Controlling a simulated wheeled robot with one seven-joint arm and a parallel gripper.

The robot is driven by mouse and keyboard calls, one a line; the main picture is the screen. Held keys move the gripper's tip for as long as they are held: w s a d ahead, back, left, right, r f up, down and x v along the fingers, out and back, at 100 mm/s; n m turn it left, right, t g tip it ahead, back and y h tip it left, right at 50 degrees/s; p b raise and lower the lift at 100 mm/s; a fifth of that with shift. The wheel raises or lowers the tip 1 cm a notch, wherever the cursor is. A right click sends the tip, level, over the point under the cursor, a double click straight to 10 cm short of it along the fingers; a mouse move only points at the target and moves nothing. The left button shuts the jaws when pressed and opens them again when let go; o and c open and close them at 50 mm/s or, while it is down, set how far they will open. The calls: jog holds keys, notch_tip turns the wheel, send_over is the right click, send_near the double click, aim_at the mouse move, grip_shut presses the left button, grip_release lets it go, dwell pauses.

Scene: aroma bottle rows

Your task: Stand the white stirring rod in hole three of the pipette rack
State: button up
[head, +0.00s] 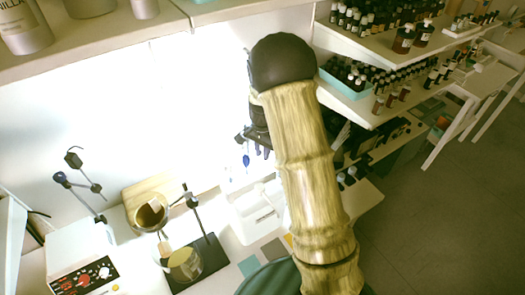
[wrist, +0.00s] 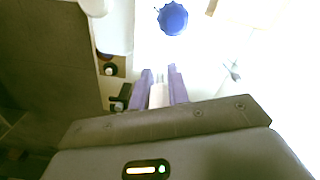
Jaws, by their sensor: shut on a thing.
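In the wrist view my gripper (wrist: 160,76) has two purple fingers shut on a pale, narrow piece, which looks like the white stirring rod (wrist: 157,96). Its far end is lost in the bright background. In the head view my arm hides most of my gripper; a dark part of it (head: 257,138) shows left of the arm, with small blue shapes below it. I cannot pick out the pipette rack or hole three for sure in either view.
A round blue thing (wrist: 172,19) lies beyond the fingertips. In the head view a white tray-like thing (head: 245,221) stands below my gripper. A lab stand with glass vessels (head: 184,264) is to its left. Shelves of dark bottles (head: 365,75) stand at right.

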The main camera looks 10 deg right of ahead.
jog(key=shift+f+b, duration=0.6)
jog(key=shift+f, duration=0.45)
jog(key=o, duration=0.9)
jog(key=shift+r, duration=0.1)
jog(key=shift+r+p, duration=1.95)
jog(key=shift+r, duration=0.45)
jog(key=shift+r, duration=0.1)
jog(key=shift+r+p, duration=1.95)
jog(key=shift+r, duration=0.5)
